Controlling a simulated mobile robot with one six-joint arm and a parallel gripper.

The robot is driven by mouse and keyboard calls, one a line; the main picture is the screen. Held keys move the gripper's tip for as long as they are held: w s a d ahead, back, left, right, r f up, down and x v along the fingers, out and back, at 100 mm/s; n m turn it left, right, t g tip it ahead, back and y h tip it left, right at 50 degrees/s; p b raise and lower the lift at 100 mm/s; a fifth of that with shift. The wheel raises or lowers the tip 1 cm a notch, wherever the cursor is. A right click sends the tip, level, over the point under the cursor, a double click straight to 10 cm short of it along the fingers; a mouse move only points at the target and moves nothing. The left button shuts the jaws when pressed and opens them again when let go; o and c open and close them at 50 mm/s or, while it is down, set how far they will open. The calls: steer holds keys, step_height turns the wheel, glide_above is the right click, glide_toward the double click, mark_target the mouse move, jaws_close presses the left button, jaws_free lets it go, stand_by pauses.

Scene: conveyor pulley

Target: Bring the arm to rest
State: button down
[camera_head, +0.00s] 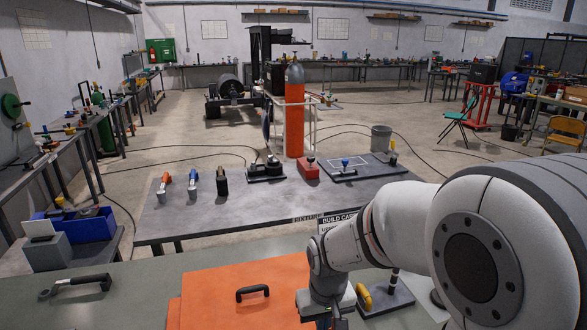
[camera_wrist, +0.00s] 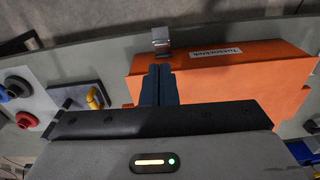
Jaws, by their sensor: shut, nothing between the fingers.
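My arm (camera_head: 400,225) reaches in from the right in the head view, bent down over the front bench. My gripper (camera_wrist: 158,70) shows in the wrist view with its two dark fingers together and nothing between them. Its fingertips are over the edge of an orange case (camera_wrist: 225,70), close to a metal latch (camera_wrist: 161,40); I cannot tell whether they touch it. In the head view the orange case (camera_head: 215,290) lies on the bench with a black handle on its lid, left of my wrist. My fingertips are not visible there.
The front bench (camera_head: 120,310) holds a black handle (camera_head: 75,286) at left and a plate with a yellow handle (camera_head: 365,297) at right. A grey table (camera_head: 240,215) with several tools stands beyond. An orange gas cylinder (camera_head: 294,120) stands behind it. The bench left of the case is mostly clear.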

steer(key=s+d+r+m+t, duration=0.2)
steer(key=s+d+r, duration=0.7)
steer(key=s+r, duration=0.2)
steer(key=shift+s+r+m+t, duration=0.3)
steer(key=shift+s+t, duration=0.05)
steer(key=shift+t, duration=0.05)
